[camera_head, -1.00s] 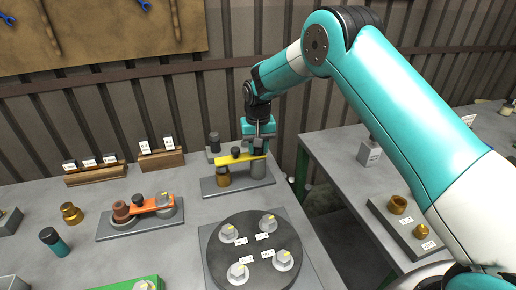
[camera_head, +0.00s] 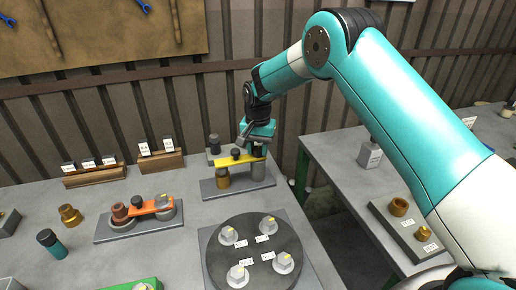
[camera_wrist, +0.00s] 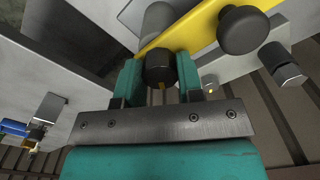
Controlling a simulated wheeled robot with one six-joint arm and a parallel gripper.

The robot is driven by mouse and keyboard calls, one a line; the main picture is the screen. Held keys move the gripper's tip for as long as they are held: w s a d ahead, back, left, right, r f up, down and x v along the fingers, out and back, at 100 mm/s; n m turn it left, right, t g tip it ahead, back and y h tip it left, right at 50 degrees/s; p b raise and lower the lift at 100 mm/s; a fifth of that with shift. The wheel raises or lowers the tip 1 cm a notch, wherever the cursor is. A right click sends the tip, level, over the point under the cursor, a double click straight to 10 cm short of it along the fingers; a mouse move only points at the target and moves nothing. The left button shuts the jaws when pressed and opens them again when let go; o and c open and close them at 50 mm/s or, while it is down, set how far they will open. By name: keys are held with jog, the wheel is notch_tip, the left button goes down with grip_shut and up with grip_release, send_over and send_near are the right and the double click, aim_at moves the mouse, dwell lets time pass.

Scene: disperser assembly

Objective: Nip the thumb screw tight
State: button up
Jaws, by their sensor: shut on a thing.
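A yellow bar (camera_head: 230,162) lies across a bronze post (camera_head: 223,180) and a grey post (camera_head: 258,172) on a grey base plate (camera_head: 212,190). My gripper (camera_head: 258,151) points down over the bar's right end. In the wrist view its teal fingers (camera_wrist: 160,80) are shut on a dark round thumb screw (camera_wrist: 159,66) at the bar's end. A larger black knob (camera_wrist: 244,30) stands further along the bar, outside the fingers; it also shows in the head view (camera_head: 236,153). The thumb screw's lower part is hidden.
A dark round plate (camera_head: 252,250) with several capped studs stands in front. An orange bar (camera_head: 150,206) on a similar fixture lies left. A dark-capped peg (camera_head: 214,143) stands just behind the yellow bar. A second table (camera_head: 330,150) is at right, past a gap.

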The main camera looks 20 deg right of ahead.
aim_at(259, 148)
jog(key=shift+w+r, duration=0.1)
jog(key=o, duration=0.9)
jog(key=shift+d, duration=0.1)
notch_tip(259, 148, up, 17)
jog(key=shift+r+b, duration=0.15)
jog(key=shift+b, duration=1.1)
